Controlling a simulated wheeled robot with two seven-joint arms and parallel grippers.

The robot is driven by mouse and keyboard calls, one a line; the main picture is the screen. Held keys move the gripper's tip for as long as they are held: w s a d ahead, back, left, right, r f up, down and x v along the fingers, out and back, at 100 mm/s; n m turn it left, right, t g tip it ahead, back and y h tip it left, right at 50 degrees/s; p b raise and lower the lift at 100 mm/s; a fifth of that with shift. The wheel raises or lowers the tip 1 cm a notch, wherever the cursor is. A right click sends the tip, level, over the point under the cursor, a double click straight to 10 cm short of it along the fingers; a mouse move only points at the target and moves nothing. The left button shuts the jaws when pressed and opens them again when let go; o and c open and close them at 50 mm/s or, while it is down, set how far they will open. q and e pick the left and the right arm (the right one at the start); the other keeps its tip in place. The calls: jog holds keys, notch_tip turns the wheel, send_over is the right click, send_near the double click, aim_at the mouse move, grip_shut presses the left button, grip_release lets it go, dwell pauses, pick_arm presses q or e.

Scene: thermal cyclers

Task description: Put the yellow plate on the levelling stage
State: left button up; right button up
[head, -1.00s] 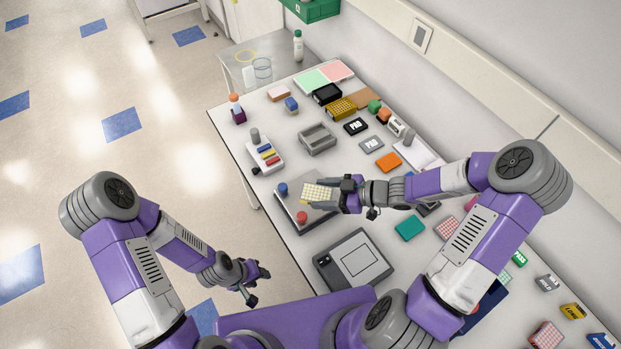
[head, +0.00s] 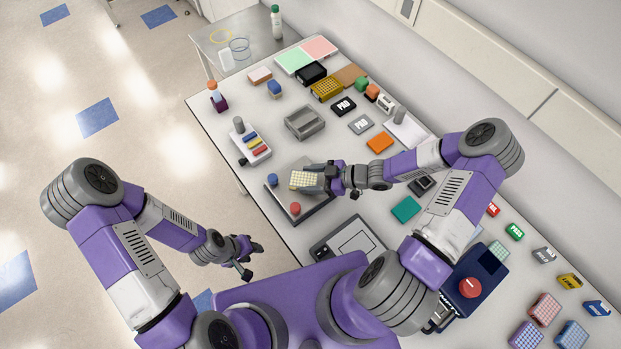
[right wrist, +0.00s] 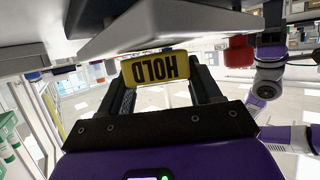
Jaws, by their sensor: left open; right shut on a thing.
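The yellow plate (head: 305,181) has a pale gridded top in the head view. Its yellow side, with the word HOLD upside down, shows in the right wrist view (right wrist: 156,68). My right gripper (head: 319,180) is shut on it, over the levelling stage (head: 318,206). The stage is a grey slab with a blue knob (head: 272,180) and a red knob (head: 295,208). I cannot tell whether the plate touches the stage. The plate and gripper hide part of the stage. My left gripper (head: 248,259) is open and empty, off the bench's near left side.
A grey framed panel (head: 348,246) lies just nearer than the stage. A teal plate (head: 406,209) lies to the right. Several small labelled blocks occupy the right end.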

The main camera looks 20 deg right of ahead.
jog(key=shift+w+f, duration=0.1)
jog(key=shift+f, duration=0.1)
jog(key=shift+f, duration=0.15)
jog(key=o, duration=1.2)
jog(key=shift+c, duration=0.2)
jog(key=shift+r, duration=0.2)
jog(key=shift+d+r, duration=0.15)
jog(key=shift+d, duration=0.1)
jog(key=v, duration=1.1)
jog(key=shift+s+r, duration=0.2)
jog(key=shift+s, duration=0.05)
